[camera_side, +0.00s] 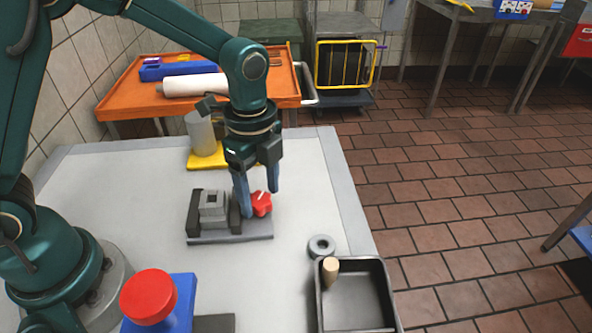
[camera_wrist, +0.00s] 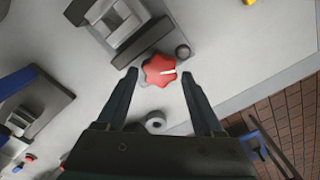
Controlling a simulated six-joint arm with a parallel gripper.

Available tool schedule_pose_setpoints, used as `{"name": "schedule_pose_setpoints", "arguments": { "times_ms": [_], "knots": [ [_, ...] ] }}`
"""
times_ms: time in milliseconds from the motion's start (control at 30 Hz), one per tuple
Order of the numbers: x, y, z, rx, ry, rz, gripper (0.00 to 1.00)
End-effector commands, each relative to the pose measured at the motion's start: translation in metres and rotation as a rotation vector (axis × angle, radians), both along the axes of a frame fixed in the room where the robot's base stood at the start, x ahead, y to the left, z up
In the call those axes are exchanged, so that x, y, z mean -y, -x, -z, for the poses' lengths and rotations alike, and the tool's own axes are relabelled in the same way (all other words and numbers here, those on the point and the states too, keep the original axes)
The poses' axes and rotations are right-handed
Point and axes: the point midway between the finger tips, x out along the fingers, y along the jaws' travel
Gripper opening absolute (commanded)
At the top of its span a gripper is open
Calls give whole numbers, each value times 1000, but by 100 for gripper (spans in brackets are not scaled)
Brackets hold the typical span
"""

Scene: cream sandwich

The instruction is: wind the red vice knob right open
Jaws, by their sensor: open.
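The red vice knob (camera_side: 261,203) is a lobed star knob with a white mark, on the right side of a small grey vice (camera_side: 213,212) on its base plate. A grey block sits between the vice's dark jaws. The knob also shows in the wrist view (camera_wrist: 159,70), with its white mark pointing right. My gripper (camera_side: 258,203) points down at the knob in the side view. In the wrist view my gripper (camera_wrist: 160,75) is open, its fingers on either side of the knob with gaps between. Contact with the knob cannot be told.
A dark tray (camera_side: 390,290) holding a tan peg (camera_side: 330,270) stands at the front right, with a grey ring (camera_side: 321,246) behind it. A red button on a blue box (camera_side: 149,296) is at the front. A grey cylinder (camera_side: 201,133) stands on a yellow plate behind the vice.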

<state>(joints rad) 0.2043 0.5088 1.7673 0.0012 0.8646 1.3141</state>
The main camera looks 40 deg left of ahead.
Motion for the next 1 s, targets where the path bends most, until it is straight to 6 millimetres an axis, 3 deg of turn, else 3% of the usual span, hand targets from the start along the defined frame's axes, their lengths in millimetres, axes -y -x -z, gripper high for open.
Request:
{"name": "schedule_pose_setpoints", "arguments": {
  "times_ms": [367,533,567,767,1000],
  "knots": [
    [0,0,8,0,0,-1,69],
    [0,0,8,1,0,-1,4],
    [0,0,8,1,0,-1,0],
    [0,0,8,0,1,-82,0],
    [0,-1,8,0,2,-347,1]
  ]
}}
